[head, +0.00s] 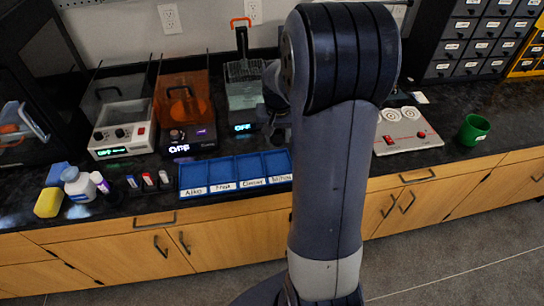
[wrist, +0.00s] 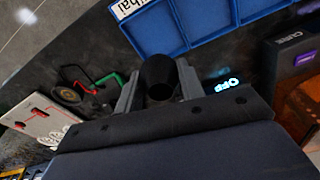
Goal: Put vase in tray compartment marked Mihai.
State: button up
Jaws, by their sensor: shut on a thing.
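The vase (wrist: 158,72) is a dark, round-mouthed piece in the wrist view. My gripper (wrist: 158,86) is shut on it, with a grey finger on either side. In the head view my arm hides the vase and most of my gripper. The blue tray (head: 236,190) lies at the counter's front edge and has a row of compartments with white labels. In the wrist view the tray (wrist: 150,42) is above the vase in the picture, apart from it. A label ending in "hai" (wrist: 126,8) shows at the tray's left end there.
Machines with "OFF" displays stand behind the tray: a white one (head: 122,130), an orange one (head: 187,122) and a clear-topped one (head: 243,96). Bottles (head: 76,184) and a yellow sponge (head: 49,202) stand left. A two-plate heater (head: 407,130) and green cup (head: 474,130) stand right.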

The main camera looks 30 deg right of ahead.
aim_at(278, 136)
notch_tip(278, 136, down, 9)
dwell(0.4)
jog(key=shift+f, duration=0.2)
jog(key=o, duration=0.7)
jog(key=shift+c, duration=0.2)
jog(key=shift+r, duration=0.15)
jog(key=r, duration=0.4)
jog(key=s+r, duration=0.1)
jog(key=r, duration=0.7)
jog(key=shift+s+a, duration=0.2)
jog(key=shift+a, duration=0.1)
